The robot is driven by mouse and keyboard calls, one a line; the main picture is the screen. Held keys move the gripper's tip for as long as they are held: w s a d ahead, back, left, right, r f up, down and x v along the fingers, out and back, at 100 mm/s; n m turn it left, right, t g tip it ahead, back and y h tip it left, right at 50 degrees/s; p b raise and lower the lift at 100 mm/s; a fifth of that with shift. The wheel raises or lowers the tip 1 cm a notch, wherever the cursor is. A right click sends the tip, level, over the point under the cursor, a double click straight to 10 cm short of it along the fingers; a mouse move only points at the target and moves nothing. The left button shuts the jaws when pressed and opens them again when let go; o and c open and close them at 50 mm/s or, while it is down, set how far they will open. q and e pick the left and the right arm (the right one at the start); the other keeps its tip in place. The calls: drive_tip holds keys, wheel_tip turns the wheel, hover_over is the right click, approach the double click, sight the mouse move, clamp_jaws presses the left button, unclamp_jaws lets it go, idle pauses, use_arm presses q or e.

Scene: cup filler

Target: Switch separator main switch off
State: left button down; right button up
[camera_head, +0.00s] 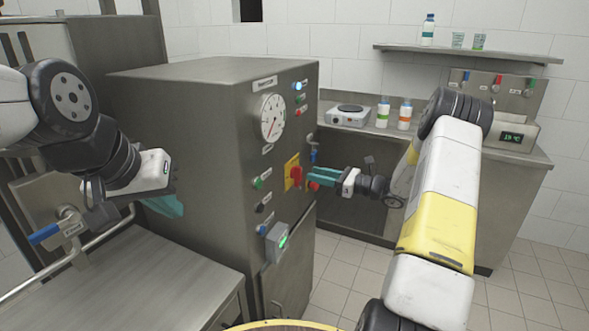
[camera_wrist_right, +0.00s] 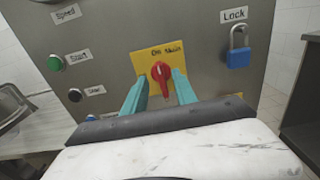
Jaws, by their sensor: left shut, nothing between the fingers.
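The separator (camera_head: 190,120) is a grey steel cabinet in the middle of the head view. Its main switch is a red rotary handle (camera_head: 296,174) on a yellow plate (camera_head: 288,181). In the right wrist view, the red handle (camera_wrist_right: 161,76) stands roughly upright on the yellow plate (camera_wrist_right: 144,62), below the words "On Main". My right gripper (camera_head: 312,178) points at the switch, its teal fingers apart on either side of the handle; I cannot tell whether they touch it. My left gripper (camera_head: 172,207) is shut and empty, left of the cabinet.
A blue padlock (camera_wrist_right: 238,52) hangs right of the switch under a "Lock" label. A green button (camera_wrist_right: 54,63) and a dark button (camera_wrist_right: 74,95) sit to the left. A gauge (camera_head: 271,118) is higher on the panel. A steel table (camera_head: 150,275) stands below my left gripper.

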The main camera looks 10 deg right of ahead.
sight(298, 177)
drive_tip(key=x, duration=0.5)
drive_tip(key=shift+a, duration=0.1)
clamp_jaws()
